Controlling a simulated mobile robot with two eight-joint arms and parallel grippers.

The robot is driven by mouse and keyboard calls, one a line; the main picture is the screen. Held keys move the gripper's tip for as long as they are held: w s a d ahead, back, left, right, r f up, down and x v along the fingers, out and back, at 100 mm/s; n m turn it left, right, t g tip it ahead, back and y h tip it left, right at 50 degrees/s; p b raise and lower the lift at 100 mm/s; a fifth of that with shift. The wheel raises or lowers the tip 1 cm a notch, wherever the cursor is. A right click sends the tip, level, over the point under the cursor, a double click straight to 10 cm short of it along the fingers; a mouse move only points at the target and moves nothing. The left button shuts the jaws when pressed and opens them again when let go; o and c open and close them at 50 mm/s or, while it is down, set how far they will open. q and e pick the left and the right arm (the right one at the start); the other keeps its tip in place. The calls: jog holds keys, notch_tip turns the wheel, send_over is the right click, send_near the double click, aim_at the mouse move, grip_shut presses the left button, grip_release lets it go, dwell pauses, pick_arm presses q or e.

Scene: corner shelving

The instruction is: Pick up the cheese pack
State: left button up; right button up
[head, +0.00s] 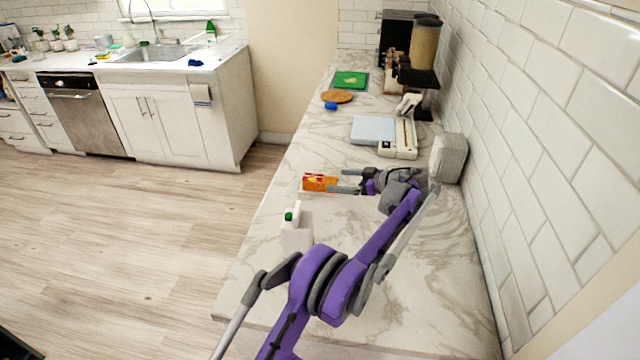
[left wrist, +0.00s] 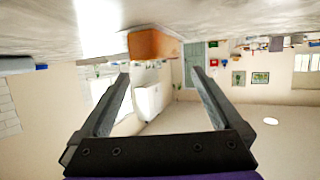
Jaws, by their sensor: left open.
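The cheese pack (head: 320,183) is a small orange pack with red and yellow on it. It lies on the marble counter (head: 345,225), near its left edge. My left gripper (head: 336,181) is open just to the right of the pack, low over the counter, with its fingers pointing left at it. In the left wrist view the counter is at the top, and the orange pack (left wrist: 153,43) shows beyond the fingertips of my left gripper (left wrist: 160,73), with nothing held between them. I cannot tell whether a finger touches the pack. My right gripper is not in view.
A white jug with a green cap (head: 297,235) stands nearer on the counter. Behind the gripper are a white scale-like device (head: 398,138), a light blue board (head: 373,130) and a grey block (head: 448,158) by the tiled wall. A round wooden board (head: 337,96) lies farther back.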

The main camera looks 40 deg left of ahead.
aim_at(321, 179)
pick_arm(q)
jog(key=shift+a+f, duration=0.3)
jog(key=shift+a, duration=0.35)
jog(key=x, duration=0.4)
jog(key=shift+a+f, duration=0.15)
jog(key=shift+a, duration=0.2)
jog(key=shift+d, duration=0.1)
grip_shut()
